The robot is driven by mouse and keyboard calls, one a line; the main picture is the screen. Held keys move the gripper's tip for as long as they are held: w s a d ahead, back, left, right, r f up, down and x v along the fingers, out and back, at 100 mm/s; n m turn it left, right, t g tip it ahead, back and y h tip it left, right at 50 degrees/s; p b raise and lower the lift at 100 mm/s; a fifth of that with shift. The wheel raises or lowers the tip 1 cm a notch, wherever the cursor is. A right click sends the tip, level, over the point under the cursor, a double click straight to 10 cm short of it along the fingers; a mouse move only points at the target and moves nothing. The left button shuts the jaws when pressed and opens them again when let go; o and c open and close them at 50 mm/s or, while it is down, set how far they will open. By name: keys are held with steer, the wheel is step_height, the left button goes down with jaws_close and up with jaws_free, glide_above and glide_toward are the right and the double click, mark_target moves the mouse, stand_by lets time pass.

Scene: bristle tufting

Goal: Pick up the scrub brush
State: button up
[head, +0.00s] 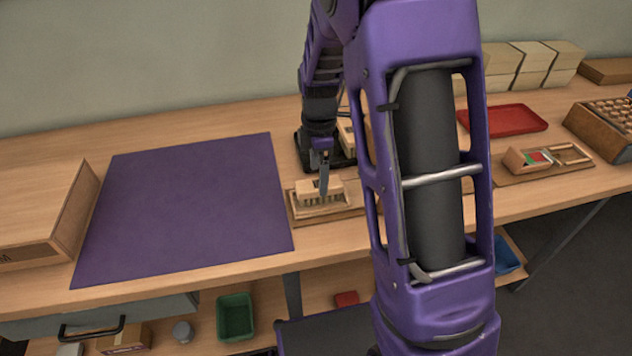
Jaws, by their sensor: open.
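The scrub brush (311,189), a light wooden block with bristles facing down, sits on a wooden tray (348,212) right of the purple mat. My gripper (323,182) is open and points down at the brush. The other finger is hidden, so I cannot tell whether the jaws touch the block.
The purple mat (190,205) is bare. A wooden box (40,215) stands at its left. A black stand (306,158) is behind the brush. To the right are a red tray (508,119), a wooden holder (535,178) and stacked blocks (500,62).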

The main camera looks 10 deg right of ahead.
mark_target(316, 184)
steer(key=f, duration=0.6)
steer(key=shift+w+a+b, duration=0.2)
steer(key=shift+b, duration=0.2)
steer(key=shift+r, duration=0.1)
jaws_close()
